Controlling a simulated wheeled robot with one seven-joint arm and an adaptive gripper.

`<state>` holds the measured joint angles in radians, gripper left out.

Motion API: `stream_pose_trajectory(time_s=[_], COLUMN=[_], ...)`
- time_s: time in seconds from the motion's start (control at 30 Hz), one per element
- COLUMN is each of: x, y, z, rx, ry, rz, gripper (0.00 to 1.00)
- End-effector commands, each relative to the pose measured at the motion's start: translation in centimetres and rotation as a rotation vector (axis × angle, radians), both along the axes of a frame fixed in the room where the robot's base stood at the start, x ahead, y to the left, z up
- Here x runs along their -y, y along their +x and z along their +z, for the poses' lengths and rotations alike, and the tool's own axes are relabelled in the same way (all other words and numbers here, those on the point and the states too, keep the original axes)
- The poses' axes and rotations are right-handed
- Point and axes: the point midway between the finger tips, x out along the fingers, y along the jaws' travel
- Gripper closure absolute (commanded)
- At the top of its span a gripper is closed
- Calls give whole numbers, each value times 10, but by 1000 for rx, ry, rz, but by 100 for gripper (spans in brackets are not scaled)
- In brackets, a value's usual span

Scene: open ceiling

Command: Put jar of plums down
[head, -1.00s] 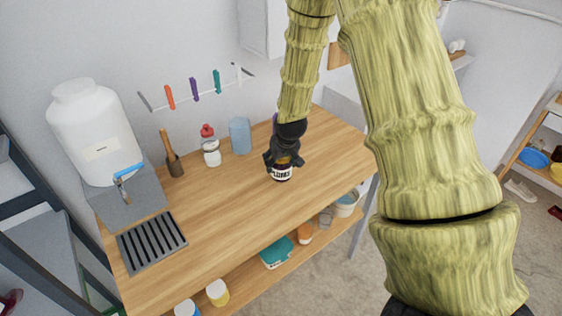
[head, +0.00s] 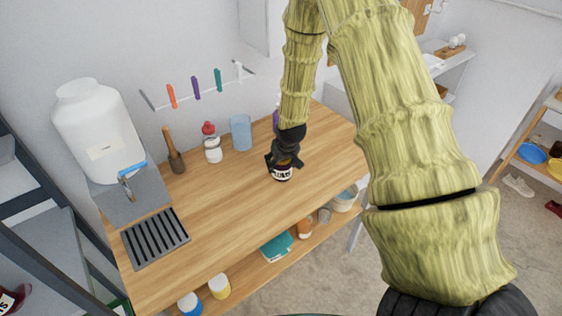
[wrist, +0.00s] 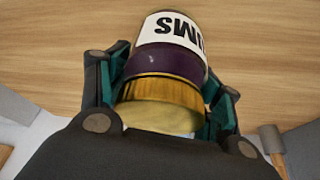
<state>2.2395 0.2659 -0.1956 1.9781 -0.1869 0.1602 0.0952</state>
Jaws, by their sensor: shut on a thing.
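The jar of plums (head: 281,174) is at the right part of the wooden counter (head: 215,215) in the head view. Its white label with dark letters shows below my gripper (head: 284,161). In the wrist view the jar (wrist: 165,62) has dark purple contents and a gold lid (wrist: 162,103). My gripper (wrist: 165,88) is shut on the jar from above, with a finger on each side of it. The jar looks upright and at or just above the counter top; I cannot tell whether its base touches.
A blue cup (head: 241,132), a red-topped jar (head: 212,146) and a mortar with pestle (head: 175,158) stand along the back. A white tank (head: 100,130) and a black drip grate (head: 155,238) are at the left. The counter's front and middle are clear.

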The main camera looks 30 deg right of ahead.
Motion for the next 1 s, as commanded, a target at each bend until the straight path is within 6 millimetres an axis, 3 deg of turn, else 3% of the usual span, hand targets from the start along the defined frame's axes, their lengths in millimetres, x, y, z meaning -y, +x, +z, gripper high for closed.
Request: stream_pose_trajectory(time_s=[0.2,0.23,0.33,0.8,1.0], x=[0,0,0,0,-1], y=[0,0,0,-1,-7], z=[-3,-3,-2,2,17], rx=[1,0,0,0,1], ry=[0,0,0,0,0], rz=[0,0,0,0,0], gripper=[78,32,14,14,14])
